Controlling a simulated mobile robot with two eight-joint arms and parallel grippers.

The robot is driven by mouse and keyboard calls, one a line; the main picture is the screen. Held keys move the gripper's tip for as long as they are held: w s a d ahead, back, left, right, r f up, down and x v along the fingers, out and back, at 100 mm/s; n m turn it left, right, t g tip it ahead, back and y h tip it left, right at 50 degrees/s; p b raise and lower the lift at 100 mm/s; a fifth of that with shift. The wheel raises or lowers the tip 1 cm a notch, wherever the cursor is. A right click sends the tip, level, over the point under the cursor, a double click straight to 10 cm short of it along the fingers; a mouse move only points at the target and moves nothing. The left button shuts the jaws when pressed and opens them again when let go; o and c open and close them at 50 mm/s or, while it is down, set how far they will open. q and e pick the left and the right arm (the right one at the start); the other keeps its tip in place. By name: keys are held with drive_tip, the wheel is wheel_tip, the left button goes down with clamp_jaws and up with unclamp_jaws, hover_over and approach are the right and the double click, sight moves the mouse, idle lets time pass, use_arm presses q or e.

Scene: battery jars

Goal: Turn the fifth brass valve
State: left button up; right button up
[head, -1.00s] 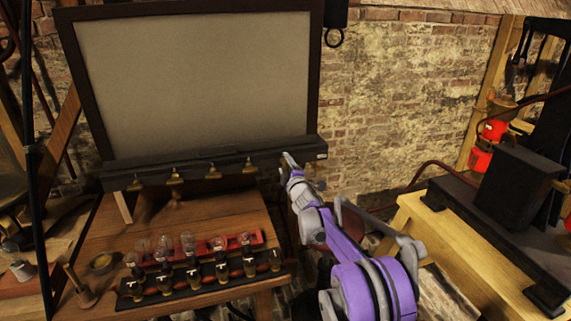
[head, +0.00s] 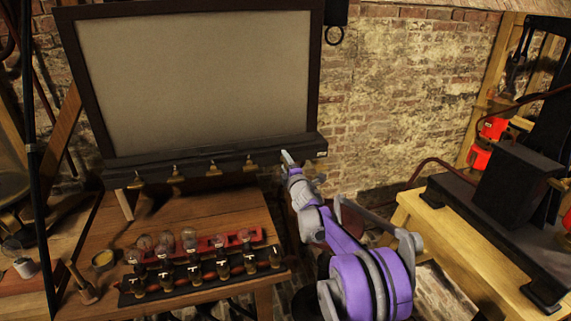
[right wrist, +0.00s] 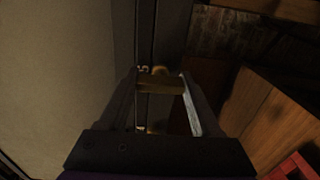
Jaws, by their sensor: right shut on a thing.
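Brass valves hang in a row under the dark ledge below the big pale board; the leftmost one (head: 137,181) and the fourth (head: 249,165) show clearly in the head view. My right gripper (head: 287,157) is at the right end of this row and hides the fifth brass valve there. In the right wrist view the brass valve (right wrist: 162,85) lies between the two fingers of my right gripper (right wrist: 160,95), which is shut on it. A small brass digit, seemingly a 5, shows beside it. My left gripper is not in view.
A wooden table (head: 190,220) stands below the ledge (head: 215,158). Several battery jars stand on it, in a black rack (head: 130,298) and a red rack (head: 258,235). A yellow wooden bench (head: 470,270) with black equipment stands at right.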

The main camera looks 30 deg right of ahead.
drive_tip(key=o, duration=1.4)
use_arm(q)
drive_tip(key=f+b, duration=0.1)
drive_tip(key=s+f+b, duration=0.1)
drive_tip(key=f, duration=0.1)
use_arm(e)
drive_tip(key=v, duration=1.1)
drive_tip(key=shift+d, duration=0.1)
drive_tip(key=shift+w, duration=0.1)
